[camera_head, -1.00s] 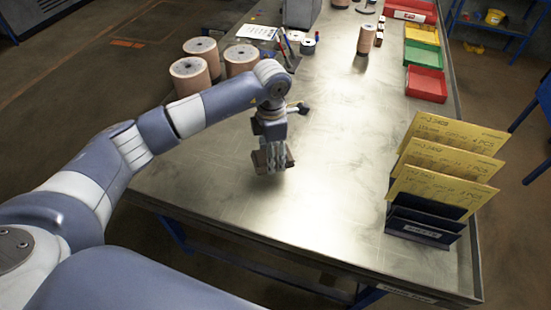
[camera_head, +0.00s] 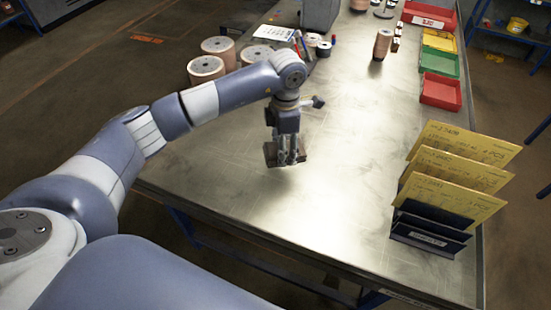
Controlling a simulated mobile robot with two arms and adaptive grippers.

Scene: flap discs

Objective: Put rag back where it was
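My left gripper (camera_head: 289,161) points down over the near middle of the metal table. Its fingers are close together on a brown, block-like thing (camera_head: 271,154), which shows on both sides of them. It may be the folded rag, but the view is too small to be sure. It is at or just above the tabletop; I cannot tell if it touches. No other rag is clearly visible. My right gripper is not in view.
The metal table (camera_head: 345,190) is clear around the gripper. A dark rack (camera_head: 428,238) with yellow envelopes stands at right. Red (camera_head: 441,92), green and yellow trays line the far right edge. Copper-coloured rolls (camera_head: 206,70) stand at left behind my arm. A smaller roll (camera_head: 382,44) stands at the back.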

